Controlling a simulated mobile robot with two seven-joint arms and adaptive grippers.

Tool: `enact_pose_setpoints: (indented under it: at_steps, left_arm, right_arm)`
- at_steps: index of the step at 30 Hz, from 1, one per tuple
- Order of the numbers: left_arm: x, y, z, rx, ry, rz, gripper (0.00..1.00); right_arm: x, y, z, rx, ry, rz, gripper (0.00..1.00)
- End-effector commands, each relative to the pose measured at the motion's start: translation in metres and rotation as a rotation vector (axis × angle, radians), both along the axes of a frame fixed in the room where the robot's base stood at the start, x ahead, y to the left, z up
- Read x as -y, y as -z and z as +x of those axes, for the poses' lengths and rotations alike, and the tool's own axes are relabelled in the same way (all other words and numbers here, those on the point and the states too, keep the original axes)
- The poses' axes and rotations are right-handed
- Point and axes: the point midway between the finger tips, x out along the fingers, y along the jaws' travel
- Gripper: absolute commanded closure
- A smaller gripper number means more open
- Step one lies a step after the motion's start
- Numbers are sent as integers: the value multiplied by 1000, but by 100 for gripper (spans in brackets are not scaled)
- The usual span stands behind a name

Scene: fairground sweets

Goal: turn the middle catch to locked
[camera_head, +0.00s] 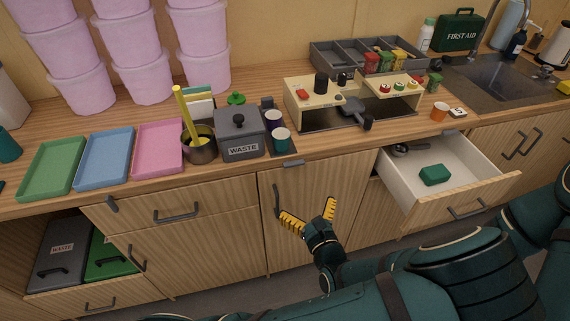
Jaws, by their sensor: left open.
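The middle catch (293,163) is a small grey piece at the counter's front edge, above the middle cupboard door (300,185). It looks to lie roughly level along the edge. A left catch (112,204) is at the edge above the left drawer and points more downward. A small grey piece (449,132), perhaps the right catch, is above the open drawer. My left gripper (309,212) is open and empty, its yellow-padded fingers spread in front of the middle door, below and apart from the middle catch. My right gripper does not show.
The white-lined drawer (475,165) stands pulled out on the right, with a green block (434,175) inside. A low compartment with grey and green bins (60,255) is open at lower left. A waste pot (240,140) and cups (281,141) stand near the counter edge.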

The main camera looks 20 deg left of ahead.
Motion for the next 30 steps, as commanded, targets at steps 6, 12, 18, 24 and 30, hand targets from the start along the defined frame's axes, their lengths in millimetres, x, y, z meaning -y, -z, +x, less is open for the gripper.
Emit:
enact_pose_setpoints:
  at_steps: [6, 12, 18, 24, 30]
  left_arm:
    - [6, -9, 15, 31, 55, 33, 0]
    - [-14, -8, 42, 30, 50, 31, 0]
    - [-37, -8, 75, 29, 50, 31, 0]
    - [-55, -8, 102, 28, 50, 30, 0]
    - [-64, -8, 117, 28, 51, 29, 0]
  right_arm:
    - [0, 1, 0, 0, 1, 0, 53]
    - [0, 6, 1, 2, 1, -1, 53]
    - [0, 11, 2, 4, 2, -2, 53]
    - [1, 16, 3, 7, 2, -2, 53]
    - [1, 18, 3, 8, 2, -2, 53]
